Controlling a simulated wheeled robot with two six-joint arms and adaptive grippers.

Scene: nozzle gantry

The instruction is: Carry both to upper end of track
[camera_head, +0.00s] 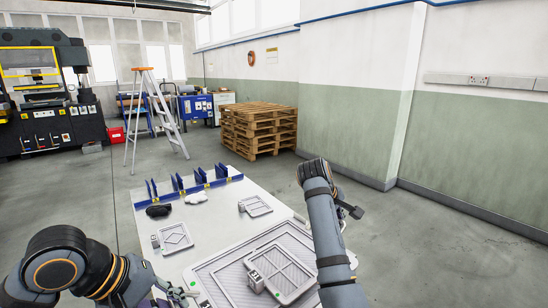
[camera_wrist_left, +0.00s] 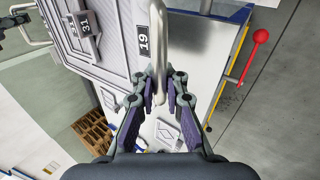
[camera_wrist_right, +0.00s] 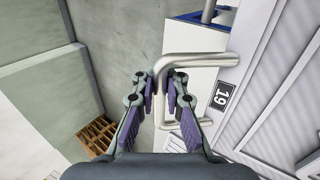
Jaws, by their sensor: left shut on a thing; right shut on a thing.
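A large grey ribbed tray (camera_head: 201,279) labelled 19 lies over the white table in the head view. On it lies a smaller grey framed plate (camera_head: 308,281) with a block marked 31 (camera_head: 256,281). My left gripper (camera_wrist_left: 160,75) is shut on a bent metal bar handle (camera_wrist_left: 157,30) beside the 19 label (camera_wrist_left: 143,40). My right gripper (camera_wrist_right: 166,75) is shut on the opposite bar handle (camera_wrist_right: 205,62), near another 19 label (camera_wrist_right: 222,95). I cannot tell whether the tray is lifted clear.
The white table (camera_head: 233,208) also bears two smaller framed plates (camera_head: 177,237) (camera_head: 257,206), a black item (camera_head: 158,211), a white item (camera_head: 196,197) and a blue rack (camera_head: 205,181). Pallets (camera_head: 258,130) and a ladder (camera_head: 152,105) stand beyond.

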